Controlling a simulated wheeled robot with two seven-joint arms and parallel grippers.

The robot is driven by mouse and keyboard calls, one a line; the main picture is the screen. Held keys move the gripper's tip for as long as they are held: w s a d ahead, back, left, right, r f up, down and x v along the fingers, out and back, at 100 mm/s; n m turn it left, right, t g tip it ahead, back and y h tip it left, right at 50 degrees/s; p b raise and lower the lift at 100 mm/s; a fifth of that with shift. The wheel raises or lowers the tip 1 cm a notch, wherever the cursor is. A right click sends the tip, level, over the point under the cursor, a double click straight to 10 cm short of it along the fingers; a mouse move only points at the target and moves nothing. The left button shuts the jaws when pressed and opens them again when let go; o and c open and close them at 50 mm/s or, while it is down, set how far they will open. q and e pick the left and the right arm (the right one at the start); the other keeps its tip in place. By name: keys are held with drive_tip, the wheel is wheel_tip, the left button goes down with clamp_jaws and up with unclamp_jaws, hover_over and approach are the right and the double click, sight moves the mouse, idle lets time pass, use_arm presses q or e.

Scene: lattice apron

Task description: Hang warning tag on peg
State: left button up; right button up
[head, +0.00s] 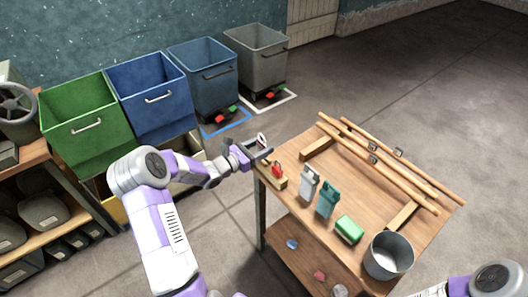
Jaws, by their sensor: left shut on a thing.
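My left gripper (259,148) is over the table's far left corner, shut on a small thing. A pale loop (262,138) shows at its fingertips; I take it to be part of the warning tag, but the rest is hidden or too small to tell. Just below and right of the gripper, a small red thing (277,170), like a padlock, is at a wooden block (274,180) on the tabletop. I cannot make out the peg clearly. My right gripper is out of view; only part of that arm shows at the lower right.
The wooden table (328,165) holds a grey bottle (308,184), a teal bottle (327,200), a green block (349,229), a metal bucket (389,258) and long wooden rods (385,167) with metal clips. Several bins, including a green one (88,130), stand behind. A shelf (40,225) is at left.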

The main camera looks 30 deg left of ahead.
use_arm(q)
drive_tip(key=p+v, duration=0.1)
drive_tip(key=v, duration=0.6)
drive_tip(key=shift+p, duration=0.3)
drive_tip(key=shift+d, duration=0.1)
idle(1.6)
